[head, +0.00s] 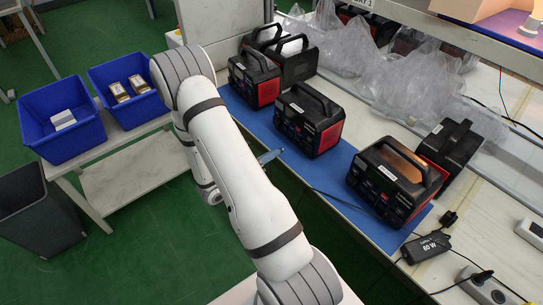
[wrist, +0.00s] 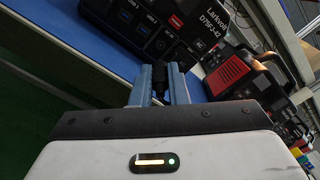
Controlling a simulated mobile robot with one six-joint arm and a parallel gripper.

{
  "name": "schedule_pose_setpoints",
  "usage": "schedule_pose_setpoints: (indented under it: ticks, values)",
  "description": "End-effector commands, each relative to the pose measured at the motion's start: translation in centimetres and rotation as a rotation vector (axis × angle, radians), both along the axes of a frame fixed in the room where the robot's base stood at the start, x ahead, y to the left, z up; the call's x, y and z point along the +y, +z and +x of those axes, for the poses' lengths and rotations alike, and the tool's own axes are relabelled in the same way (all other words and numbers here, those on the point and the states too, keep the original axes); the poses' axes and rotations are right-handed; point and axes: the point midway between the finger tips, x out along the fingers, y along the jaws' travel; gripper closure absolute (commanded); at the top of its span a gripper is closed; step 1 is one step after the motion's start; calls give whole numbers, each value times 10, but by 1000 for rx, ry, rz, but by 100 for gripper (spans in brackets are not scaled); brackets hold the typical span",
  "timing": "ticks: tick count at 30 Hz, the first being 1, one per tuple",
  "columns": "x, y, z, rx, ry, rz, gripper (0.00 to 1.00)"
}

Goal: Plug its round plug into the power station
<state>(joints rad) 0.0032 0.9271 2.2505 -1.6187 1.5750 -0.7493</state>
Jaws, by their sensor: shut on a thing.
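My gripper (wrist: 159,85) is shut on a black plug (wrist: 160,80), held between its two blue fingers. In the head view my gripper (head: 268,157) is at the front left of the middle black-and-red power station (head: 310,118), mostly hidden by my arm. In the wrist view a power station (wrist: 165,28) with ports and a red label fills the top. The plug points at its lower front edge, near a round port. I cannot tell whether plug and port touch. A thin dark cable runs right toward a black power adapter (head: 425,247).
More power stations stand at right (head: 395,183) and behind at left (head: 255,78) on the blue mat (head: 365,222). Crumpled clear plastic (head: 400,75) lies along the back. Blue bins (head: 60,120) stand on a side table at left. A power strip (head: 485,288) is front right.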

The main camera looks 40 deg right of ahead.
Motion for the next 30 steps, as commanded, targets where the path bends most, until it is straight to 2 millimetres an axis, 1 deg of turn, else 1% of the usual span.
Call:
schedule_pose_setpoints:
  ticks: [22,30]
  values:
    - [-55,0,2,-1,-3,3,100]
    - [-53,0,3,0,-1,2,100]
